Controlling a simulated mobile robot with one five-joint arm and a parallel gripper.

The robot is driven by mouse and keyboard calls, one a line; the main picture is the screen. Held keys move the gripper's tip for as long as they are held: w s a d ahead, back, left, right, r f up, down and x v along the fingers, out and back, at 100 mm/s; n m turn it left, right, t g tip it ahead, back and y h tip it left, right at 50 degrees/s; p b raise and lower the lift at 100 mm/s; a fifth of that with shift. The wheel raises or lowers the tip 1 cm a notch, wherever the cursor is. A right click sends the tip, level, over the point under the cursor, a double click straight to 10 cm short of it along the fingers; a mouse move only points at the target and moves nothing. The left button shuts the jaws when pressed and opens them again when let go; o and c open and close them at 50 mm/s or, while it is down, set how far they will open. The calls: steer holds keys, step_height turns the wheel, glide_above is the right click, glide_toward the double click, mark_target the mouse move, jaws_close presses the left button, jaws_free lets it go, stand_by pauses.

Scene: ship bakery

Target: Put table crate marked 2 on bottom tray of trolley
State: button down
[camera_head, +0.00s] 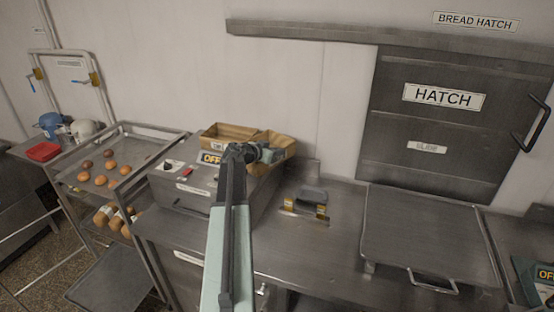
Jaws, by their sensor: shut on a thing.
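Two small tan crates are near the back wall, above or behind a grey metal box. The left crate (222,130) has a small white label, too small to read. The right crate (284,146) is partly hidden by my gripper (264,154), which appears shut on its near side. I cannot read a 2 on either crate, nor tell whether the held one is lifted. The metal trolley (128,186) stands at left. Its upper trays hold brown buns; its bottom tray (108,276) looks bare.
The grey box (186,192) with an OFF sign stands on the steel counter (300,245), between crates and trolley. A scale-like device (308,200) is right of it. A raised steel tray (430,235) sits below the closed hatch (440,125).

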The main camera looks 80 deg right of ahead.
mark_target(258, 163)
step_height(258, 163, down, 3)
steer(key=shift+a+r+b, duration=0.1)
steer(key=shift+r+b, duration=0.1)
steer(key=shift+b, duration=0.65)
steer(key=shift+r, duration=0.1)
steer(key=c, duration=1.6)
jaws_free()
steer(key=shift+r+p, duration=0.2)
steer(key=shift+p, duration=0.15)
steer(key=p+v, duration=0.4)
steer(key=v, duration=0.8)
steer(key=shift+f, duration=0.2)
